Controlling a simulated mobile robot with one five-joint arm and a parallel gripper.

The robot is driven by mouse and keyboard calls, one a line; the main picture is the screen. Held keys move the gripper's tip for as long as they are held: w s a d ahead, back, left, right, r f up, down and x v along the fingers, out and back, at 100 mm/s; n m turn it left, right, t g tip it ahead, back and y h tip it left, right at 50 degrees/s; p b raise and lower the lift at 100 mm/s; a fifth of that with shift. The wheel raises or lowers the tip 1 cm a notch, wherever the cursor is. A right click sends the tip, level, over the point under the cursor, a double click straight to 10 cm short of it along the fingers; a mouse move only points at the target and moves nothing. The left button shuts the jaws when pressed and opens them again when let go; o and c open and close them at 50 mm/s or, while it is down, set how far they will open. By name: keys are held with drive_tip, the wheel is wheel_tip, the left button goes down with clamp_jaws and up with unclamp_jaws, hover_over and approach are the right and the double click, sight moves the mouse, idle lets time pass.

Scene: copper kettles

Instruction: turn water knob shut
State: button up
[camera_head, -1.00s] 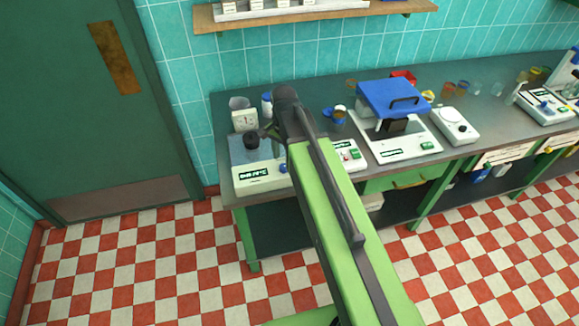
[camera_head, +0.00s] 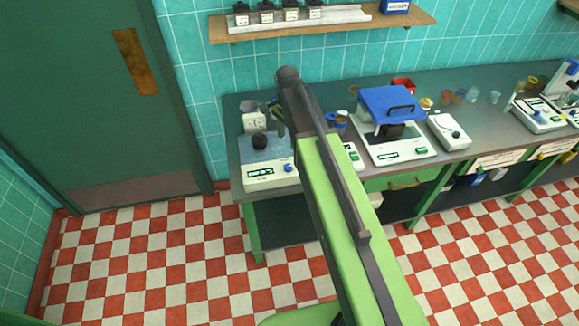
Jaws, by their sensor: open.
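No knob that I can clearly tell as the water knob shows. A white bench device (camera_head: 268,176) with a green display stands at the bench's left end. It has a small blue knob (camera_head: 288,168) at its front right and a round black piece (camera_head: 259,141) on top. My green arm rises from the bottom of the view, its dark end joint in front of the bench and wall. A short olive part of my arm hangs below that joint, right of the black piece. My gripper's fingers cannot be made out; the arm hides part of the bench behind it.
A blue-lidded device (camera_head: 392,102) and a white plate device (camera_head: 450,132) stand farther right on the grey bench. Small bottles line a wall shelf (camera_head: 330,30) above. A green door (camera_head: 80,100) is at left. The checkered floor (camera_head: 160,260) before the bench is clear.

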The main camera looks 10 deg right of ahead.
sight(288, 166)
wheel_tip(288, 166, down, 16)
drive_tip(key=b, duration=1.4)
drive_tip(key=shift+r, duration=0.35)
